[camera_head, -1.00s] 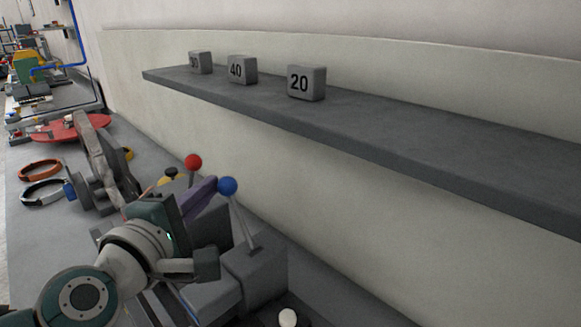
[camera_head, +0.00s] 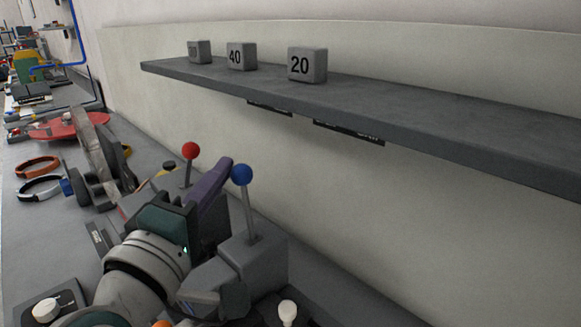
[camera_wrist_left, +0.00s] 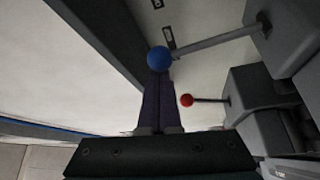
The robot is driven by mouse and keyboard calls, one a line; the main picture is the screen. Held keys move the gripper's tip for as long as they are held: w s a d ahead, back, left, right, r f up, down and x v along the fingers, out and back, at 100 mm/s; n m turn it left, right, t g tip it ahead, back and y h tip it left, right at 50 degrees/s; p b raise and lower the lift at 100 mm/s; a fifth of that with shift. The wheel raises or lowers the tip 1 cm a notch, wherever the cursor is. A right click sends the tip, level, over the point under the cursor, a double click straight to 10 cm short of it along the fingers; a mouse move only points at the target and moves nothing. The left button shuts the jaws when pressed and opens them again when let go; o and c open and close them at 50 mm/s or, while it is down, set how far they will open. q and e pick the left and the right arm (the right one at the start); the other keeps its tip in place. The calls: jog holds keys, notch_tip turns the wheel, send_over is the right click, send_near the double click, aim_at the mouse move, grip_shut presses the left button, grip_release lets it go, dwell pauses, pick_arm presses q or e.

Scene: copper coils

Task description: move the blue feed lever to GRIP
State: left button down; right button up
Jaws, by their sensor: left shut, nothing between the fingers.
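The blue feed lever (camera_head: 241,175) is a grey rod with a blue ball, rising from a grey block (camera_head: 262,262); it stands nearly upright, leaning slightly left. In the left wrist view its ball (camera_wrist_left: 158,59) is just beyond the fingertips, with the rod running to the right. My left gripper (camera_head: 228,165) has its purple fingers shut and empty, close beside the left of the ball. The fingertips (camera_wrist_left: 158,76) appear to touch the ball or nearly so. I cannot read a GRIP mark. My right gripper is out of view.
A red-ball lever (camera_head: 190,151) stands behind the left gripper, also close by in the wrist view. A shelf (camera_head: 400,122) with numbered grey blocks runs along the wall above. A white knob (camera_head: 288,312) is at the front. Orange and white rings (camera_head: 38,167) lie left.

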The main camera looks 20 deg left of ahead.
pick_arm(q)
jog(key=s+d+m+t+h+b, duration=0.2)
jog(key=d+m+b, duration=0.3)
jog(key=m, duration=0.3)
jog(key=shift+s+d+f+t+h, duration=0.3)
jog(key=shift+d+f+t+h, duration=0.1)
jog(key=shift+d+t, duration=0.2)
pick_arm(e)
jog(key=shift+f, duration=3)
pick_arm(q)
jog(key=shift+r, duration=0.1)
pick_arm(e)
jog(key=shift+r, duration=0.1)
